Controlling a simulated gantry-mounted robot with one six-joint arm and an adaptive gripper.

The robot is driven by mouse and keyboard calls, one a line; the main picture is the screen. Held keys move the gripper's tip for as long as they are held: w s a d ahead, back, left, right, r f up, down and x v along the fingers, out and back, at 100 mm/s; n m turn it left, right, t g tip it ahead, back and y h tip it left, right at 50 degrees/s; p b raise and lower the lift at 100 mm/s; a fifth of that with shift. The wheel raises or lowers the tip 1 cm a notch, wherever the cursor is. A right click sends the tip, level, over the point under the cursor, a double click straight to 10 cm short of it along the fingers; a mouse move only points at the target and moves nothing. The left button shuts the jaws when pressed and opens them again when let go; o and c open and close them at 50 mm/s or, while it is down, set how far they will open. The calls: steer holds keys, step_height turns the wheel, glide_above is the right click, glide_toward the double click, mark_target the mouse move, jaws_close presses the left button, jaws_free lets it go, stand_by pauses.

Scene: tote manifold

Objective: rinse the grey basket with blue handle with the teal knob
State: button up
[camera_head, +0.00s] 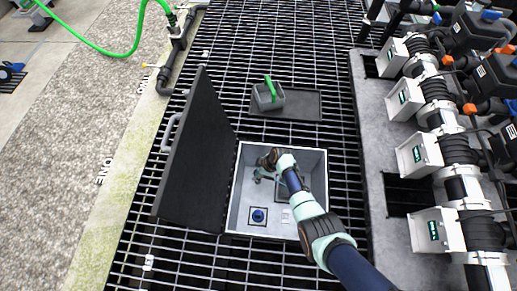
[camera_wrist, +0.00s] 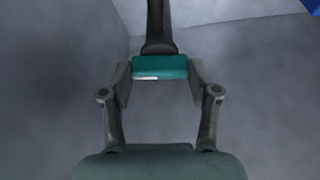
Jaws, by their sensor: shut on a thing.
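My gripper (camera_head: 262,172) is down inside the open grey box (camera_head: 236,210), near its back left. In the wrist view (camera_wrist: 160,75) its fingers are shut on the teal knob (camera_wrist: 160,67), a block on a dark stem. The only basket I can clearly see is the grey basket (camera_head: 265,101), which stands upright on a dark mat behind the box. Its handle looks green, not blue. My gripper is apart from it. I do not make out a grey basket with a blue handle.
The box's dark lid (camera_head: 190,155) stands open at the left. A blue knob (camera_head: 258,215) sits on the box floor. White-boxed valves and black pipes (camera_head: 437,90) line the right. A green hose (camera_head: 110,53) hangs at the upper left. Open grating (camera_head: 290,55) lies behind the mat.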

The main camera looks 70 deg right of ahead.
steer(key=shift+n+y, duration=0.3)
steer(key=shift+n, duration=0.6)
steer(key=o, duration=1.1)
steer(key=shift+o, duration=0.2)
steer(key=v, duration=1.2)
steer(key=shift+w+d+r, duration=0.15)
